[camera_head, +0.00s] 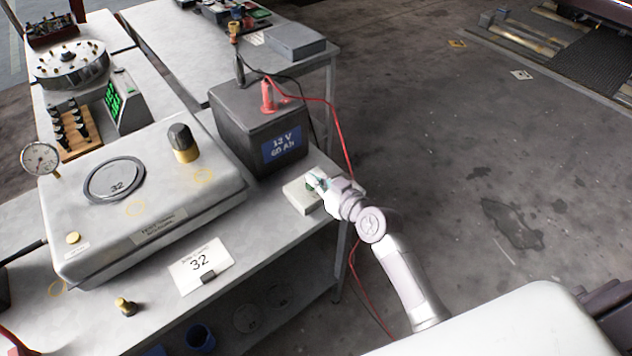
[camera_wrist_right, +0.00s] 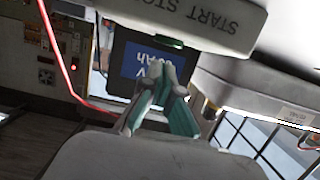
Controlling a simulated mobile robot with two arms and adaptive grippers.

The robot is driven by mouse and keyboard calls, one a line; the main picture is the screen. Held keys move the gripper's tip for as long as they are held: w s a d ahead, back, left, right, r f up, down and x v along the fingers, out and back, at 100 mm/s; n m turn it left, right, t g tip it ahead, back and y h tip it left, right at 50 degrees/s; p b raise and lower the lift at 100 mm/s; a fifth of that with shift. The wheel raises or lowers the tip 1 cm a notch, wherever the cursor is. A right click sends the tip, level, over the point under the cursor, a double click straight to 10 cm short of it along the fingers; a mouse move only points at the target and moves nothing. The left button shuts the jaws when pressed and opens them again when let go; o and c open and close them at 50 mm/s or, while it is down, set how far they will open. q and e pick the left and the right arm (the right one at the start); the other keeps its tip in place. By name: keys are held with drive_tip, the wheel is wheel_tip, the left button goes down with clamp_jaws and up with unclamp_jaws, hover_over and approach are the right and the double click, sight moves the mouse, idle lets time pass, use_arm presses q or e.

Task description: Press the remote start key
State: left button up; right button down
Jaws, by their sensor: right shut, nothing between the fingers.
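The remote (camera_head: 302,196) is a small pale box at the front right corner of the bench, beside the black battery (camera_head: 257,130). In the right wrist view the remote (camera_wrist_right: 205,18) is at the top, with START and STOP lettering upside down and a green key (camera_wrist_right: 168,42) at its edge. My right gripper (camera_head: 316,181) is over the remote's right part and hides some of it. The wrist view shows its teal fingertips (camera_wrist_right: 170,72) shut and empty, close to the green key with a small gap in the picture. Contact cannot be told. My left gripper is not in view.
The battery has a red clamp (camera_head: 268,97), and a red cable (camera_head: 338,120) runs down past the bench edge near my right arm. The floor at right is open.

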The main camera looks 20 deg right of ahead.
drive_tip(key=shift+s+f, duration=0.1)
drive_tip(key=shift+f, duration=0.7)
drive_tip(key=shift+f, duration=0.1)
